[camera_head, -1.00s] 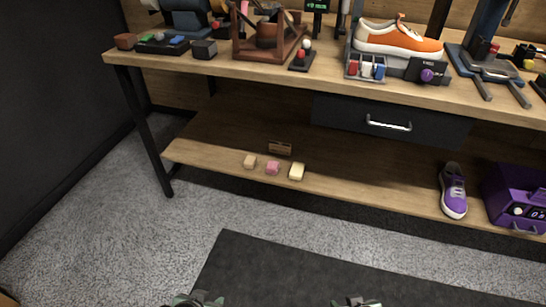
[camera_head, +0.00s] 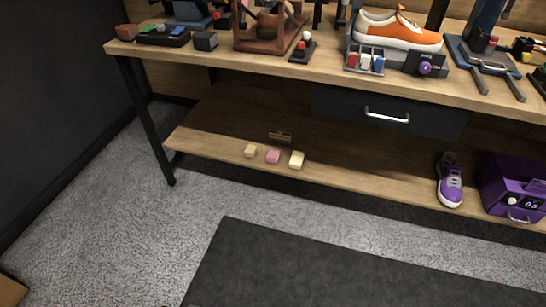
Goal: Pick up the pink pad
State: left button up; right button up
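The pink pad (camera_head: 273,156) is a small block on the bench's lower wooden shelf (camera_head: 225,165), near its front edge. It sits between a tan pad (camera_head: 251,151) on its left and a pale yellow pad (camera_head: 296,160) on its right, with small gaps. A small brown sign or block (camera_head: 279,137) stands just behind them. The pad is fully visible with nothing on it. Neither of my grippers shows in the current view.
On the same shelf at the right are a purple sneaker (camera_head: 450,182) and a purple box (camera_head: 513,188). The tabletop above, with a drawer (camera_head: 388,112), overhangs the shelf. A black leg (camera_head: 147,125) stands at the left. A dark mat (camera_head: 330,270) lies on the open floor in front.

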aim_at(273, 155)
jog(key=i+l+z, duration=0.1)
jog(key=l, duration=0.25)
jog(key=i+l+z, duration=0.1)
jog(key=i+l, duration=0.35)
jog(key=l, duration=0.25)
jog(key=z, duration=0.05)
